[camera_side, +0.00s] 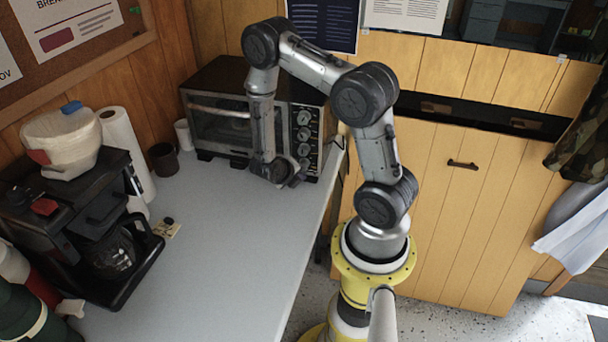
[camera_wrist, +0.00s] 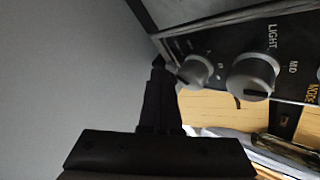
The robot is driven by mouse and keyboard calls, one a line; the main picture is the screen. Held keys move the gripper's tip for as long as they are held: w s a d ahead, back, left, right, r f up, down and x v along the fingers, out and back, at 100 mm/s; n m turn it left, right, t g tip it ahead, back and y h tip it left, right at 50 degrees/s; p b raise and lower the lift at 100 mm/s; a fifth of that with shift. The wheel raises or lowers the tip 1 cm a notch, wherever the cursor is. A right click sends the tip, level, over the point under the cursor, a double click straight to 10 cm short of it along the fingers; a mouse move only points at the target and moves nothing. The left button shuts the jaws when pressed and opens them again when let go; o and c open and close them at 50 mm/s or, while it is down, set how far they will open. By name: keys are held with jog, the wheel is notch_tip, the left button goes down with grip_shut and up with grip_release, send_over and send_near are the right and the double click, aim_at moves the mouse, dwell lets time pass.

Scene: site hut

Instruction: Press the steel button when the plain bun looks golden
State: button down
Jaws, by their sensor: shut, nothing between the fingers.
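The toaster oven (camera_side: 225,80) stands at the back of the counter, its door closed. A small silver round part, which looks like the steel button (camera_wrist: 194,70), sits at the low end of the oven's control panel in the wrist view. My gripper (camera_side: 296,176) is shut and empty, low in front of that panel. In the wrist view its fingertips (camera_wrist: 159,63) are just left of the silver part; I cannot tell whether they touch it. The plain bun cannot be made out; the oven window is dark and my arm covers part of it.
Larger knobs, one marked LIGHT (camera_wrist: 252,75), line the panel beside the silver part. A coffee maker (camera_side: 75,220), paper towel roll (camera_side: 122,150) and dark cup (camera_side: 163,158) stand on the left. The middle of the counter (camera_side: 225,225) is clear.

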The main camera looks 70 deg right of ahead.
jog(key=shift+a, duration=0.75)
jog(key=shift+a, duration=2.5)
